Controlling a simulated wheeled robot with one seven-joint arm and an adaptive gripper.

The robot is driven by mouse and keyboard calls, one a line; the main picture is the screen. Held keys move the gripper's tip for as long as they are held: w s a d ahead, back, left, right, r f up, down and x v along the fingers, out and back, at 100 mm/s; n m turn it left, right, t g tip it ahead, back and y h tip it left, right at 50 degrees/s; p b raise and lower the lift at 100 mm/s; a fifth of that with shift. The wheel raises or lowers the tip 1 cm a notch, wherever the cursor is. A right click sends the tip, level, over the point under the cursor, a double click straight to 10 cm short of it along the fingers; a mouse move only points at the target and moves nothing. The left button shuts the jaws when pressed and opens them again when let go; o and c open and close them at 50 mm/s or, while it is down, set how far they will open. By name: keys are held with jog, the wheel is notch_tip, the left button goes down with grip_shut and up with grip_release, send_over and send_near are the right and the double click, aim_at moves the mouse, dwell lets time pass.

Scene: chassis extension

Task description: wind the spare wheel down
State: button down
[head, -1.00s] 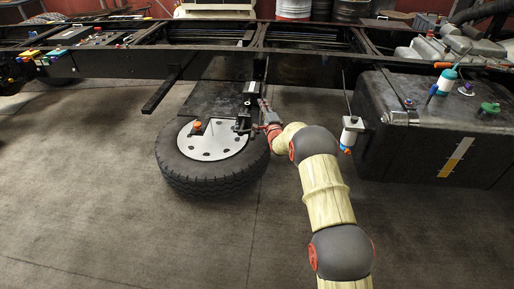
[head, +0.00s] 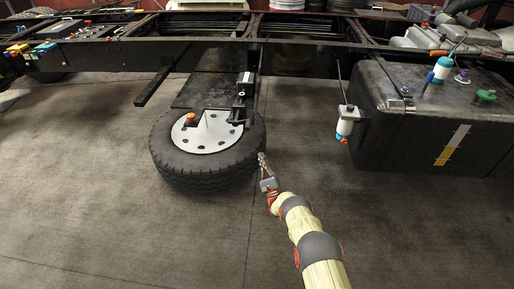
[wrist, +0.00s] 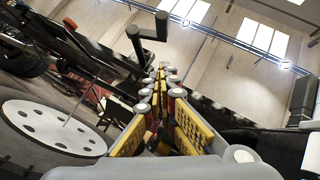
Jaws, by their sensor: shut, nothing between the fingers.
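The spare wheel (head: 200,177) hangs or rests flat under the chassis frame, its white rim disc (head: 188,135) facing up; I cannot tell whether it touches the floor. A dark winch mechanism (head: 241,98) stands at the wheel's right rear, below the frame rail. My gripper (head: 262,158) is shut and empty, just right of the tyre and in front of the winch, apart from it. In the wrist view, my closed fingers (wrist: 162,76) point toward a dark bent crank handle (wrist: 147,34) beyond them. The rim disc (wrist: 45,128) shows at lower left there.
The chassis rail (head: 200,56) runs across above the wheel. A large black tank (head: 440,125) stands at right. A white bottle-like unit (head: 345,122) hangs between the tank and the wheel. The floor (head: 110,220) in front is clear.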

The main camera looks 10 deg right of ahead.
jog(key=s+a+r+b+x, duration=0.1)
jog(key=b+x, duration=0.2)
jog(key=x, duration=0.9)
jog(key=shift+s+a+r, duration=0.3)
jog(key=shift+a+r, duration=0.05)
jog(key=shift+r, duration=0.05)
jog(key=shift+s+d+r+n+g+y+p, duration=0.1)
jog(key=shift+r+n+g+y+p, duration=0.15)
jog(key=shift+n+y+p, duration=0.3)
jog(key=shift+r+n+g+y+p, duration=0.15)
jog(key=shift+n+g+y+p, duration=0.15)
jog(key=shift+n+y, duration=0.25)
